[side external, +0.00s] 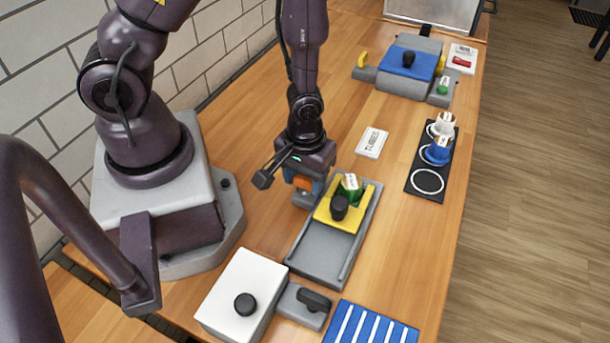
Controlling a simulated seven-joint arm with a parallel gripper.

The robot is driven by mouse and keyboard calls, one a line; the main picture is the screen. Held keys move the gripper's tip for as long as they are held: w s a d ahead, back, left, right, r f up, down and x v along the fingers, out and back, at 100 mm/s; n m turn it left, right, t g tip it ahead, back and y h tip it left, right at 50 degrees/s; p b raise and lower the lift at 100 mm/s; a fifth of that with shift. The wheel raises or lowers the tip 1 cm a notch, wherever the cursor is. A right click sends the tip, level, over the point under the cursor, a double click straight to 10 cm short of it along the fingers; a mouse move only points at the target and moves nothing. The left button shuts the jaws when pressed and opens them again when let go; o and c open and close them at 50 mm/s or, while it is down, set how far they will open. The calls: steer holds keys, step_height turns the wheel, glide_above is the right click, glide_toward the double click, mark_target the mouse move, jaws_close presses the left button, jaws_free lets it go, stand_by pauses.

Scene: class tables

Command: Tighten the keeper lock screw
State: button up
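My gripper (303,185) points down at the left edge of the grey slide tray (320,250). Its fingers are around or just in front of a small orange part (303,183) above a grey block (302,201). I cannot tell whether they are shut on it. No part can be clearly made out as the keeper lock screw; it may be hidden by my gripper. A yellow plate (326,219) sits in the far end of the tray, with a black knob (339,207) on it. A green container with a white label (349,187) stands at the plate's far side.
A white box with a black knob (246,304) and a blue striped rack (371,325) are in front. A black ringed strip (427,183) holds blue and white containers at right. A blue-topped fixture (408,67) stands at the back. A white card (372,143) lies mid-table.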

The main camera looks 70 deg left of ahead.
steer(key=shift+m, duration=0.3)
steer(key=m, duration=0.3)
steer(key=shift+m, duration=0.3)
steer(key=m, duration=0.3)
steer(key=shift+m, duration=0.4)
steer(key=m, duration=0.3)
steer(key=shift+m, duration=2)
steer(key=o, duration=0.6)
steer(key=shift+o, duration=0.2)
